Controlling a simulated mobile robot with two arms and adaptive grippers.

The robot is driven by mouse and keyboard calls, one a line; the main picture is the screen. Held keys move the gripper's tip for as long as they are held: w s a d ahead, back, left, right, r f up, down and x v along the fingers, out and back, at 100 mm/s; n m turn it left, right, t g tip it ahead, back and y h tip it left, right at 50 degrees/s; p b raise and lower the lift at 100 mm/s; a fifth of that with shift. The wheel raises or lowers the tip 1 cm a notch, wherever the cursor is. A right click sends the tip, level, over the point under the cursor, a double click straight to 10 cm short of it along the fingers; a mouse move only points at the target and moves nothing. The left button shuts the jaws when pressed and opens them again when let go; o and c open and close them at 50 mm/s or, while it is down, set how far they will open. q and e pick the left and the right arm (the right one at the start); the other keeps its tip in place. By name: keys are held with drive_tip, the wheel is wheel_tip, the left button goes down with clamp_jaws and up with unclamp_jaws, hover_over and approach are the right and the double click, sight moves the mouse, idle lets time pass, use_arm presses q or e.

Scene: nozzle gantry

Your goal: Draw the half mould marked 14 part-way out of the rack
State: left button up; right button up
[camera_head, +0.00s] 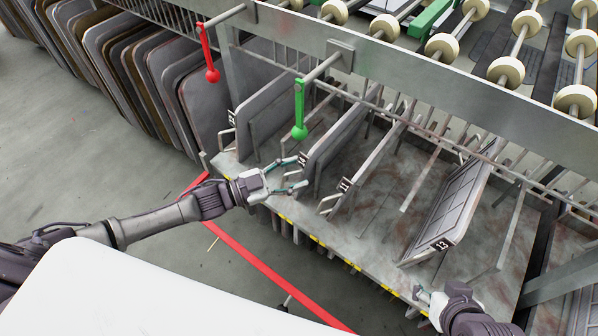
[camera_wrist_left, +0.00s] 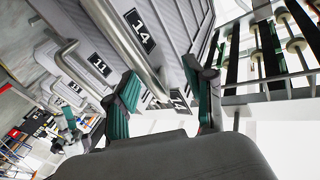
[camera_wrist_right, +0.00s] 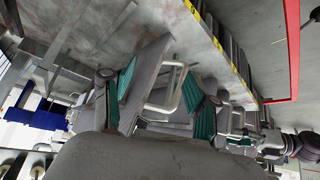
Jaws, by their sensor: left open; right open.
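The half mould marked 14 (camera_head: 330,140) stands upright in the rack (camera_head: 380,215), its number plate on its front edge. The number also shows in the left wrist view (camera_wrist_left: 140,30). My left gripper (camera_head: 298,174) is open at the front of this mould. In the left wrist view its fingers (camera_wrist_left: 160,95) are on either side of the mould's metal bar handle, with no clear grip on it. My right gripper (camera_head: 427,292) is open and empty near the rack's front edge, below the half mould marked 13 (camera_head: 458,208). A looped handle (camera_wrist_right: 172,90) shows between its fingers; its distance is unclear.
The half mould marked 11 (camera_head: 372,155) stands just right of 14. Another plate (camera_head: 268,105) stands left of it. A green pendant (camera_head: 299,118) and a red pendant (camera_head: 211,62) hang from the rack's beam. A red line (camera_head: 250,258) runs along the floor in front.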

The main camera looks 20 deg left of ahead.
use_arm(q)
drive_tip(key=shift+x, duration=0.85)
clamp_jaws()
